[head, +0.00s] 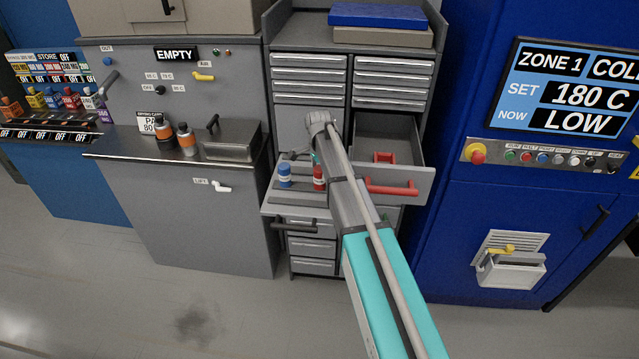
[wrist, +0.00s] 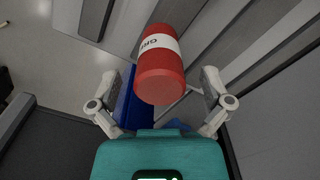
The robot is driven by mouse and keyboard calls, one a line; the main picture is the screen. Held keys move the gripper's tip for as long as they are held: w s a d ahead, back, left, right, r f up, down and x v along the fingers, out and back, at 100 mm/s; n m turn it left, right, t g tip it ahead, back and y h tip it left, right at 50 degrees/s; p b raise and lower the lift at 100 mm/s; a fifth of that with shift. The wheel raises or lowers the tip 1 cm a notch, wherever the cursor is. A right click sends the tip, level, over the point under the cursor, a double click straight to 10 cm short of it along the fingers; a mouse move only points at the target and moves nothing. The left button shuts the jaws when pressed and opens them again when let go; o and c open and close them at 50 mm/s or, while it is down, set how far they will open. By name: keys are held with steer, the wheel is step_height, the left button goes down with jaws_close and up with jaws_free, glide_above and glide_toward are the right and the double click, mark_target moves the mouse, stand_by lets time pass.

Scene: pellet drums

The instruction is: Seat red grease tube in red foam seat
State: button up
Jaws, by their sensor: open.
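The red grease tube (head: 319,178) stands next to a blue tube (head: 285,175) on the pulled-out left drawer of the grey cabinet. In the wrist view the red tube (wrist: 163,68) with its white label lies between the fingers of my gripper (wrist: 162,100). The fingers are spread, with a visible gap on each side of the tube. In the head view my arm hides most of the gripper above the tube. A red piece that looks like the red foam seat (head: 384,157) sits inside the open right drawer (head: 410,172).
The right drawer has a red handle (head: 391,187) and sticks out beside my arm. A black handle (head: 294,225) is below the left tubes. A steel counter (head: 120,145) with dark-and-orange bottles (head: 186,139) is at left. A blue machine (head: 540,200) stands at right.

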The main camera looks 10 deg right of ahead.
steer(key=shift+f, duration=0.5)
steer(key=c, duration=1.3)
steer(key=shift+r, duration=0.15)
step_height(320, 180, up, 2)
steer(key=shift+r+p, duration=0.25)
steer(key=shift+p, duration=0.95)
steer(key=s+a+r+p, duration=0.1)
steer(key=s+r+p, duration=0.9)
steer(key=s, duration=0.4)
steer(key=shift+a+r, duration=0.15)
steer(key=shift+a, duration=0.2)
